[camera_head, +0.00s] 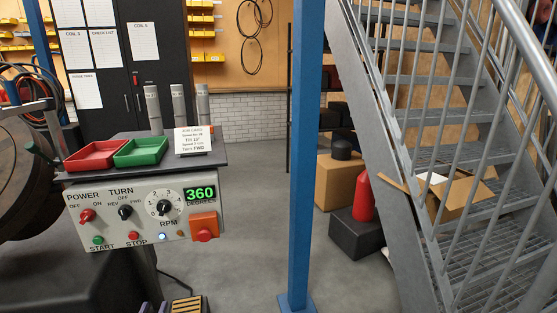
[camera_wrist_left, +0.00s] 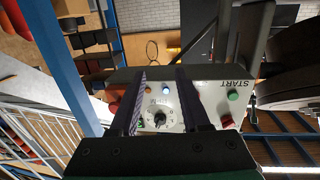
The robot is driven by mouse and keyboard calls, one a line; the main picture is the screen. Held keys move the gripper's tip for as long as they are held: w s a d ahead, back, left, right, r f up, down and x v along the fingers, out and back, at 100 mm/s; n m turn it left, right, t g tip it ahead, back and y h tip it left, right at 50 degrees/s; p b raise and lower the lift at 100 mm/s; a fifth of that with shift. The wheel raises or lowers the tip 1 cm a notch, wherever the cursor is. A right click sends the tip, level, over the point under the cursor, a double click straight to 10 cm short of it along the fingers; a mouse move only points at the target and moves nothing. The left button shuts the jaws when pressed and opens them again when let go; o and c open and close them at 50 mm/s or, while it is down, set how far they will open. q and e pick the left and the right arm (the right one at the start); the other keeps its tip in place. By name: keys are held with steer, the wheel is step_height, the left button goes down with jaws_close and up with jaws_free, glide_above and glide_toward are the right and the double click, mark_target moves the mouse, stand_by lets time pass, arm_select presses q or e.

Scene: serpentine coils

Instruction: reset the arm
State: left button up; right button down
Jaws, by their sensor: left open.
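My left gripper (camera_head: 156,307) barely shows at the bottom edge of the head view, below the control panel (camera_head: 122,248); only its fingertips are in frame. In the left wrist view my left gripper (camera_wrist_left: 162,72) is open, its two dark fingers apart with nothing between them. The panel appears upside down beyond them, with the RPM knob (camera_wrist_left: 160,118) seen through the gap and the green START button (camera_wrist_left: 233,95) to the right of the fingers. My right gripper is not in either view.
A red tray (camera_head: 95,155) and a green tray (camera_head: 141,152) sit on the console top. A blue post (camera_head: 304,150) stands right of the console, with metal stairs (camera_head: 440,150) beyond. Boxes (camera_head: 340,182) lie between them. Grey floor (camera_head: 245,230) is clear between console and post.

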arm_select(q)
steer(key=s+d+f+m+g+h, duration=0.15)
steer(key=s+d+f+g, duration=0.25)
steer(key=f, duration=0.7)
steer(key=s+d+f+m+g+h, duration=0.1)
steer(key=s+d+f+g+h, duration=0.2)
steer(key=f, duration=0.8)
steer(key=s+d+f+m+g, duration=0.1)
steer(key=s+d+f+g, duration=0.3)
steer(key=s+f+g, duration=0.65)
steer(key=s+a+r+p, duration=0.1)
steer(key=s+r+p, duration=0.2)
steer(key=s+p, duration=0.3)
steer(key=s+r+t+p, duration=0.1)
steer(key=s+r+p, duration=0.2)
steer(key=s+p, duration=0.3)
steer(key=s+a+r+m+y+p, duration=0.1)
steer(key=s+r+p, duration=0.3)
steer(key=s+p, duration=0.2)
steer(key=p, duration=0.2)
steer(key=shift+s+a+p, duration=0.3)
steer(key=shift+s+p, duration=0.1)
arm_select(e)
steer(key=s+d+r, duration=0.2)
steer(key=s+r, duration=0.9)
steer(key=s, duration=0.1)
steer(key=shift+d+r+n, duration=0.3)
arm_select(q)
steer(key=shift+t, duration=0.25)
